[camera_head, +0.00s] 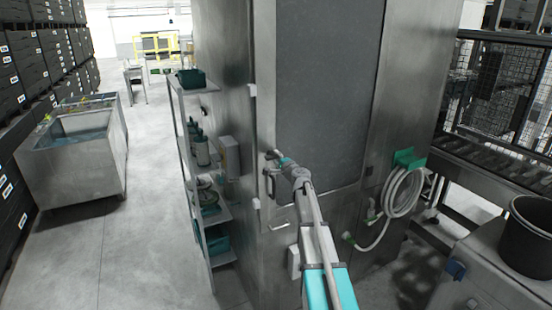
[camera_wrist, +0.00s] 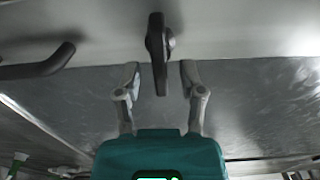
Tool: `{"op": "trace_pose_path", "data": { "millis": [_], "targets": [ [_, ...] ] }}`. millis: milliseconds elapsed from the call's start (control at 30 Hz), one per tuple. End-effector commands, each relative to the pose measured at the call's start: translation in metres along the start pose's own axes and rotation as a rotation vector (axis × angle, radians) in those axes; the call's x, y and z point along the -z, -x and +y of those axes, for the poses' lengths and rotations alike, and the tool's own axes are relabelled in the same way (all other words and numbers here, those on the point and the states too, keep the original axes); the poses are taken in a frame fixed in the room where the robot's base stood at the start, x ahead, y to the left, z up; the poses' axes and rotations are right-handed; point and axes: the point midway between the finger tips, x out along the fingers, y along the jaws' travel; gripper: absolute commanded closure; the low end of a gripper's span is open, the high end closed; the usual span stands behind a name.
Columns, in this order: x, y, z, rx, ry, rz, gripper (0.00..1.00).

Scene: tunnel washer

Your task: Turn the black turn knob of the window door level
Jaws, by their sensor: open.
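The door (camera_head: 325,90) has a large grey window panel in a steel frame on the tall machine housing. The black turn knob (camera_wrist: 157,50) shows in the wrist view, its long side running up and down in that picture. My gripper (camera_wrist: 160,74) is open, with one fingertip on each side of the knob's lower part and a visible gap on both sides. I cannot tell how deep the knob sits between the fingers. In the head view my gripper (camera_head: 272,156) is at the door's left edge and hides the knob.
A bar handle (camera_head: 268,186) stands out from the door just below my gripper, and its dark end shows at left in the wrist view (camera_wrist: 42,64). A shelf rack (camera_head: 205,180) stands to the left. A coiled hose (camera_head: 403,190) hangs at right.

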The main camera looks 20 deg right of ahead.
Motion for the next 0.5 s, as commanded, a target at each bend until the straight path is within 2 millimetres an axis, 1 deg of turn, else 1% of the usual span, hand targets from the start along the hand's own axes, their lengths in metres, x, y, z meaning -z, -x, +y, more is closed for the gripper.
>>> {"op": "trace_pose_path", "data": {
  "millis": [33, 167, 500],
  "targets": [
    [-0.001, 0.009, 0.000, 0.000, 0.000, 0.001, 0.49],
    [-0.002, 0.027, 0.000, 0.000, 0.000, 0.001, 0.49],
    [-0.002, 0.081, 0.000, 0.000, 0.000, 0.001, 0.49]
  ]
}}
